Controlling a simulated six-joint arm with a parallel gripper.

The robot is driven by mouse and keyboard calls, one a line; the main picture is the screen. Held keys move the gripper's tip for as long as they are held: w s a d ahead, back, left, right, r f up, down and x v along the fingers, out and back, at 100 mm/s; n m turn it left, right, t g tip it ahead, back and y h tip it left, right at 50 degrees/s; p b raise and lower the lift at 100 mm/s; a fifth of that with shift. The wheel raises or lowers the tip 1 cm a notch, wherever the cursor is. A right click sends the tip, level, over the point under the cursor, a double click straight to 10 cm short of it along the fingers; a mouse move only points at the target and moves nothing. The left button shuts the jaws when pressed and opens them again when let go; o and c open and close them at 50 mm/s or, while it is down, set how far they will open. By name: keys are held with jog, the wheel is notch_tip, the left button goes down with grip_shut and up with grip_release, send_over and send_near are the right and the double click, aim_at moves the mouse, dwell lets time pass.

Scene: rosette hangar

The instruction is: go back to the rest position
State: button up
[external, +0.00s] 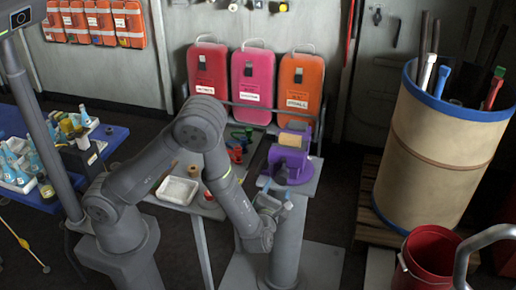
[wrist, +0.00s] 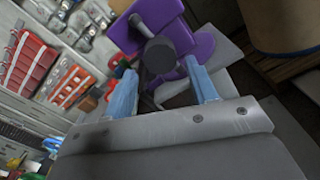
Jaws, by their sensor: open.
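My gripper (external: 276,197) is open, with two blue fingers spread apart and nothing held between them. It hangs low at the end of my bent arm, just in front of a purple device (external: 291,160) on a grey pedestal. In the wrist view my gripper (wrist: 164,82) points toward the purple device (wrist: 155,15). A dark round knob (wrist: 160,55) of the device shows between the fingers; I cannot tell whether they touch it.
A small table with a white tray (external: 178,190) and small coloured items stands left of the device. Red, pink and orange cases (external: 302,90) stand behind. A tall beige drum (external: 440,150) and a red bucket (external: 425,265) are at right. A blue table (external: 110,140) is at left.

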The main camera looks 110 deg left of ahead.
aim_at(281, 181)
jog(key=a, duration=0.5)
jog(key=shift+d+m, duration=0.2)
jog(key=shift+m, duration=1.3)
